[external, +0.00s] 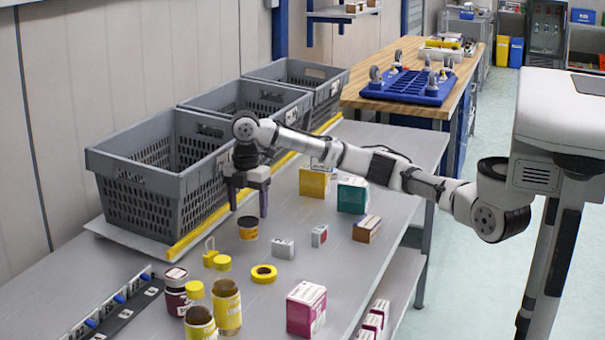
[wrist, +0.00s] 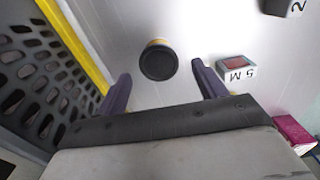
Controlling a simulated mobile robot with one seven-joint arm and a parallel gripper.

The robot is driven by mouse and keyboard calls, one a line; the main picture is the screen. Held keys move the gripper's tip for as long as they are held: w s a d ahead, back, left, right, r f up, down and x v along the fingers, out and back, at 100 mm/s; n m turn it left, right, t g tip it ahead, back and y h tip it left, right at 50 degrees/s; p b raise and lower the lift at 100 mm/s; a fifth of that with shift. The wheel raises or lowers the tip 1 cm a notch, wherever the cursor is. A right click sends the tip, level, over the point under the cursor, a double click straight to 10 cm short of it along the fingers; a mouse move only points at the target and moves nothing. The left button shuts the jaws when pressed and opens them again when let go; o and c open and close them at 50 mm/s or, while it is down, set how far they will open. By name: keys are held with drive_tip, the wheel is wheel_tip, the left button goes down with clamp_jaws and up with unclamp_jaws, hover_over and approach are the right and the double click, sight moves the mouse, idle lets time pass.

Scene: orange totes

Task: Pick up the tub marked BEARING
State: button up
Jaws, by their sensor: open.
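A small tub (external: 248,228) with a black lid and a yellow-orange side stands upright on the grey table, in front of the nearest grey crate; its lettering is too small to read. In the wrist view the tub (wrist: 158,61) shows its round black lid, ahead of and between the fingers. My gripper (external: 249,212) is open and empty, pointing down just above and around the tub's position in the external view. The purple fingers (wrist: 160,82) are wide apart in the wrist view and not touching the tub.
Grey crates (external: 150,185) line the left behind a yellow strip (external: 196,236). Small grey boxes (external: 283,248) stand right of the tub, with a yellow tape roll (external: 264,273) and jars (external: 227,307) nearer. A teal box (external: 352,195) and yellow box (external: 314,182) stand farther back.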

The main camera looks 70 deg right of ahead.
sight(248, 220)
drive_tip(key=shift+d+f+p, duration=0.15)
drive_tip(key=shift+f+p, duration=0.5)
drive_tip(key=shift+f, duration=1.7)
drive_tip(key=c, duration=0.9)
drive_tip(key=shift+w, duration=0.1)
drive_tip(key=shift+c, duration=0.3)
drive_tip(key=shift+r, duration=0.2)
